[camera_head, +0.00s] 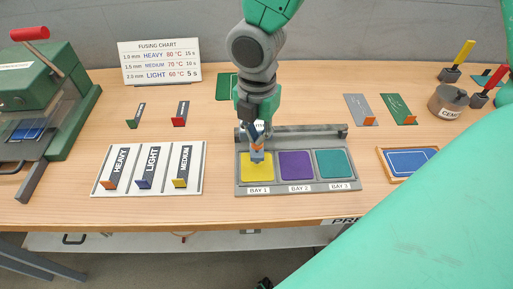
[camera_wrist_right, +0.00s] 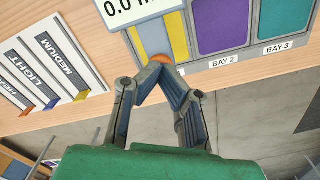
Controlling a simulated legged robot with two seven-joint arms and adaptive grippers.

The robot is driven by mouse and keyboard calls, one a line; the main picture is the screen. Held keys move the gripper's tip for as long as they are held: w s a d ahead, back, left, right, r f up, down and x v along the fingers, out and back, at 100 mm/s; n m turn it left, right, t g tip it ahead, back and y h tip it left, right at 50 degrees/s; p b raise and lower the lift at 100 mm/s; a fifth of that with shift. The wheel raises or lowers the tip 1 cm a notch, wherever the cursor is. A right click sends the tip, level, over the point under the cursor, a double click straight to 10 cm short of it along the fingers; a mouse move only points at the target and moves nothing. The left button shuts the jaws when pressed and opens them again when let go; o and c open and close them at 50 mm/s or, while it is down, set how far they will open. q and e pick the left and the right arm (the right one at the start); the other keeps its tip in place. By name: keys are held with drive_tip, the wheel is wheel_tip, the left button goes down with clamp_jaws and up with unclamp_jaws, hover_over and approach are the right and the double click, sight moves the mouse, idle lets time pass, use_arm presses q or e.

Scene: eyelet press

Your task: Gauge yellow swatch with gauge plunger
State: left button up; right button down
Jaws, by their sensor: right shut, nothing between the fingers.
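The yellow swatch (camera_head: 256,168) lies in BAY 1, the left bay of a grey three-bay tray (camera_head: 298,190). My right gripper (camera_head: 257,157) points down over this swatch and covers its upper middle. In the right wrist view its fingertips (camera_wrist_right: 160,68) are together and empty, at a round orange piece that looks like the gauge plunger (camera_wrist_right: 161,58). A grey strip runs from it over the yellow swatch (camera_wrist_right: 177,34) to a white display (camera_wrist_right: 136,10) reading "0.0", cut off at the top. Whether the fingertips touch the orange piece is unclear.
A purple swatch (camera_head: 296,165) and a teal swatch (camera_head: 333,163) fill BAY 2 and BAY 3. A white board (camera_head: 147,190) with HEAVY, LIGHT and MEDIUM pieces stands left. A green press (camera_head: 60,110) is far left, a cup (camera_head: 447,101) far right. Bare wood lies between board and tray.

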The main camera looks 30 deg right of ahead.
drive_tip(key=shift+f+b, duration=0.4)
drive_tip(key=shift+f, duration=0.65)
idle(0.4)
wheel_tip(320, 180, up, 7)
drive_tip(key=p, duration=0.8)
drive_tip(key=shift+r, duration=0.1)
idle(0.4)
